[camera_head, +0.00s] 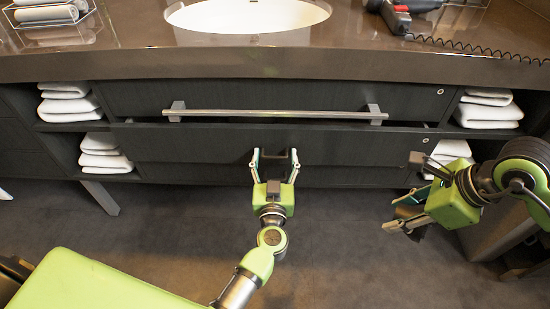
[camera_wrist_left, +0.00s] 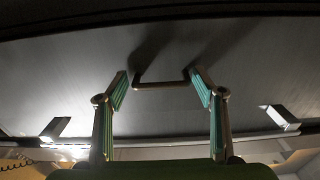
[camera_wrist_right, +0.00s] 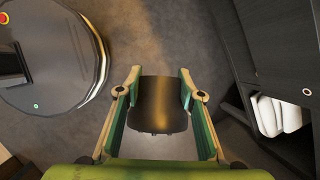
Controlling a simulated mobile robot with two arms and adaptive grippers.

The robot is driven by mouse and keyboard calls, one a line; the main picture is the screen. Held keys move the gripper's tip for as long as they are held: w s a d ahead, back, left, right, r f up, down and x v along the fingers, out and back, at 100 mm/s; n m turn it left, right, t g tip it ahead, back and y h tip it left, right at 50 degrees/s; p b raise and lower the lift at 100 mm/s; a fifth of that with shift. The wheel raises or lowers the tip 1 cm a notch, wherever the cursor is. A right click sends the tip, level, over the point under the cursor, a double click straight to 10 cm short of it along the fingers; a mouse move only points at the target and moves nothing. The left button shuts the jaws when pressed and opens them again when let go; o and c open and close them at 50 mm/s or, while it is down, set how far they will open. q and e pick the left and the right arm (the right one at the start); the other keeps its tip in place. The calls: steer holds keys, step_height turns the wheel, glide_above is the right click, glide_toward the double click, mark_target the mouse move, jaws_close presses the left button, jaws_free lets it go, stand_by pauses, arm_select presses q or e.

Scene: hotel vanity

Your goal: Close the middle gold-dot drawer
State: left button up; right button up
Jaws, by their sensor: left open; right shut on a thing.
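The middle drawer (camera_head: 200,142) has a dark front below the long metal handle bar (camera_head: 275,113), with a small round dot (camera_head: 425,140) near its right end. A narrow gap shows along its top edge, so it looks slightly out. My left gripper (camera_head: 274,155) is open in front of this drawer front, below the bar; I cannot tell whether its tips touch. Its wrist view, upside down, shows the grey front (camera_wrist_left: 160,50) close ahead. My right gripper (camera_wrist_right: 157,85) is off to the right, shut on a dark cup-like object (camera_wrist_right: 160,103).
Folded white towels lie in side cubbies left (camera_head: 70,100) and right (camera_head: 488,108). The brown countertop (camera_head: 130,62) overhangs above, with a sink (camera_head: 250,14) and a hair dryer (camera_head: 395,15). The floor (camera_head: 330,240) between my arms is clear.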

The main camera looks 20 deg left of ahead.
mark_target(275, 149)
arm_select(q)
steer(key=c, duration=1.4)
steer(key=shift+w+r, duration=0.15)
steer(key=shift+w, duration=0.1)
arm_select(e)
steer(key=shift+r, duration=0.15)
arm_select(q)
steer(key=p+x, duration=0.1)
steer(key=x, duration=0.3)
steer(key=shift+p, duration=0.3)
arm_select(e)
steer(key=shift+r, duration=0.65)
arm_select(q)
steer(key=shift+r, duration=0.1)
arm_select(e)
steer(key=shift+s, duration=0.15)
arm_select(q)
steer(key=o, duration=1.3)
steer(key=shift+o, duration=0.5)
steer(key=shift+w, duration=0.2)
arm_select(e)
steer(key=shift+w+f, duration=0.1)
steer(key=shift+w, duration=0.1)
arm_select(q)
steer(key=shift+s+f, duration=0.15)
steer(key=shift+f, duration=0.1)
